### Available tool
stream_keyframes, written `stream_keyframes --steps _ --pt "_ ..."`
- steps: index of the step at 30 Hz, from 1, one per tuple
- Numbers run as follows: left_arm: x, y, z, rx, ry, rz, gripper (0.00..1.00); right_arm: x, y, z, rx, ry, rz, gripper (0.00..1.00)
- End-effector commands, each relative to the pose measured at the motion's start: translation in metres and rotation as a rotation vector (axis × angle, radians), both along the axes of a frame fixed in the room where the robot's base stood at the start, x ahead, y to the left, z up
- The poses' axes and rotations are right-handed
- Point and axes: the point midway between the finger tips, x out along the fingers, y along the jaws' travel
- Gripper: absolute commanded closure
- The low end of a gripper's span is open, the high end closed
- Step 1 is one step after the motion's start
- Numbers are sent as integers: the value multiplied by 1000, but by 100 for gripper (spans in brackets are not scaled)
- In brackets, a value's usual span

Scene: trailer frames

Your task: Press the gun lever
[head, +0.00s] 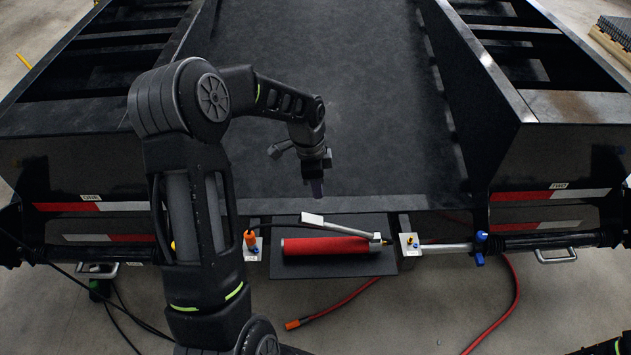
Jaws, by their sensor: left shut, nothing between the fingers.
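The gun is a red cylinder (325,246) lying on a dark shelf (334,270) at the front edge of the trailer. Its lever (345,229) is a thin metal bar above the cylinder, with a pale grip end (312,218) at the left and a metal head at the right. My left gripper (317,190) is shut and empty, pointing down. In the picture it is just above the lever's pale end and looks apart from it; the height gap is hard to judge. My right gripper is out of view.
An orange fitting (250,239) stands left of the gun, and a blue fitting (481,237) on a metal rod stands right. A red hose (515,290) lies on the floor. Dark trailer frames labelled ONE and TWO flank the flat bed (350,100).

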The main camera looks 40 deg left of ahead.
Motion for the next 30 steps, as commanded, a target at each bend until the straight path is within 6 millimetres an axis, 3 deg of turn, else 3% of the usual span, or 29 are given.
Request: stream_keyframes --steps 9,15,30 --pt "2 -6 -63 -2 5 0 100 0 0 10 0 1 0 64" --pt "-4 5 -87 -1 1 1 100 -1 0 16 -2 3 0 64" --pt "-6 8 -97 -1 -1 1 100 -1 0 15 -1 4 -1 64"
